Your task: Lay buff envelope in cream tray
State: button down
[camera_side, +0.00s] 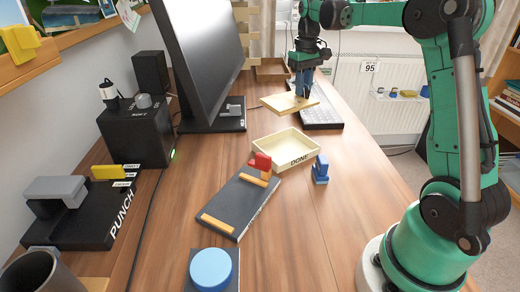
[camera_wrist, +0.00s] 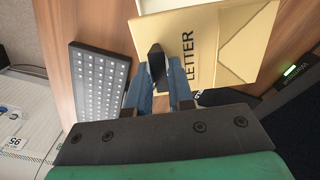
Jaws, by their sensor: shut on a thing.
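The buff envelope (camera_side: 289,104) is a flat, thick piece marked LETTER; it also shows in the wrist view (camera_wrist: 232,42). My gripper (camera_side: 302,95) is shut on it, with a dark upright tab between the blue fingers in the wrist view (camera_wrist: 160,72). The envelope is held just behind the cream tray, to the left of the keyboard, and looks raised above the desk. The cream tray (camera_side: 262,152), marked DONE, is shallow and looks empty in the side view. A pale piece of it shows at the top of the wrist view (camera_wrist: 165,5).
A keyboard (camera_side: 322,117) lies right of the envelope and a monitor (camera_side: 200,60) stands left. A blue piece (camera_side: 320,170) stands right of the tray. A red piece (camera_side: 260,161) sits on a dark board (camera_side: 240,205) close to the tray's front left.

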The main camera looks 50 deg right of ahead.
send_over(297, 146)
jog(key=shift+f, duration=6.4)
jog(key=shift+f, duration=0.6)
jog(key=c, duration=0.7)
grip_release()
jog(key=shift+r, duration=0.1)
notch_tip(297, 146, up, 7)
jog(key=shift+a, duration=0.1)
